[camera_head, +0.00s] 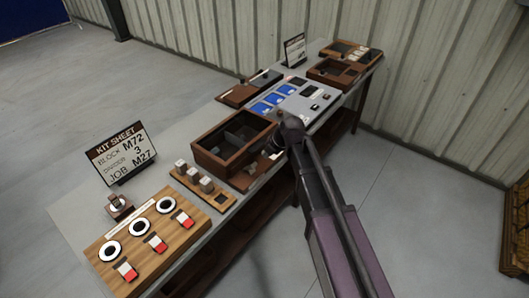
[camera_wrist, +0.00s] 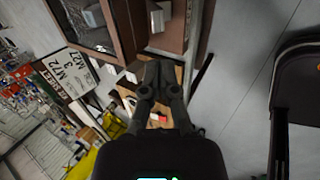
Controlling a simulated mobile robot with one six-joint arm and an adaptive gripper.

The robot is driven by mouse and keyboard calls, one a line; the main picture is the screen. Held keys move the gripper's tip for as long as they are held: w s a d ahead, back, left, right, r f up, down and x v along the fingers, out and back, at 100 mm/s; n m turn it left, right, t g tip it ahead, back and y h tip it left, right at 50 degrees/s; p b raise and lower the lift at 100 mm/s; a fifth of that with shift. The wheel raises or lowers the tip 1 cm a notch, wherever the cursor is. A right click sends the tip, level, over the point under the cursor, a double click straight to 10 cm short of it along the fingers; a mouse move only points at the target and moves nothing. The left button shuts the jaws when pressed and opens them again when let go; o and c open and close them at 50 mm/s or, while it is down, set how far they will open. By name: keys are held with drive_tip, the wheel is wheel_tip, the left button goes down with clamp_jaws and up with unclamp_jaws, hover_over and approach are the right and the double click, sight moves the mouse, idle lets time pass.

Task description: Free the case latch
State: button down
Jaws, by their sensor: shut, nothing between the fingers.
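A brown wooden case (camera_head: 212,160) with a dark, glassy compartment stands mid-bench in the head view. A low front ledge (camera_head: 243,180) carries a small pale piece (camera_head: 251,168), which may be the latch; its state is too small to tell. The case (camera_wrist: 128,30) also shows at the top of the wrist view, with a pale block (camera_wrist: 172,12) on the ledge beside it. My gripper (camera_wrist: 160,68) is shut and empty, its fingertips below the case's edge in that view. In the head view my arm hides the case's right end and the gripper itself.
A kit sheet sign (camera_head: 122,153) reads block M72, divider 3, job M27. A rack of grey blocks (camera_head: 203,187) and a wooden switch panel (camera_head: 142,240) stand left of the case. A grey panel with blue screens (camera_head: 316,104) lies beyond it.

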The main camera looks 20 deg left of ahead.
drive_tip(key=shift+d+r, duration=0.2)
drive_tip(key=shift+r, duration=0.1)
drive_tip(key=shift+d, duration=0.1)
idle(0.4)
drive_tip(key=s+d+m+h, duration=0.2)
drive_tip(key=s+d+m, duration=0.2)
drive_tip(key=d+m, duration=0.6)
drive_tip(key=s+d+f+m+g+h, duration=0.1)
drive_tip(key=s+d+m, duration=0.3)
drive_tip(key=d+m, duration=0.7)
drive_tip(key=s+d+f+m+g+h, duration=0.1)
drive_tip(key=s+d+m, duration=0.3)
drive_tip(key=d+m, duration=0.7)
drive_tip(key=d+h, duration=0.1)
drive_tip(key=d, duration=0.5)
drive_tip(key=shift+f+h, duration=0.25)
drive_tip(key=shift+h, duration=0.05)
drive_tip(key=c, duration=1.4)
unclamp_jaws()
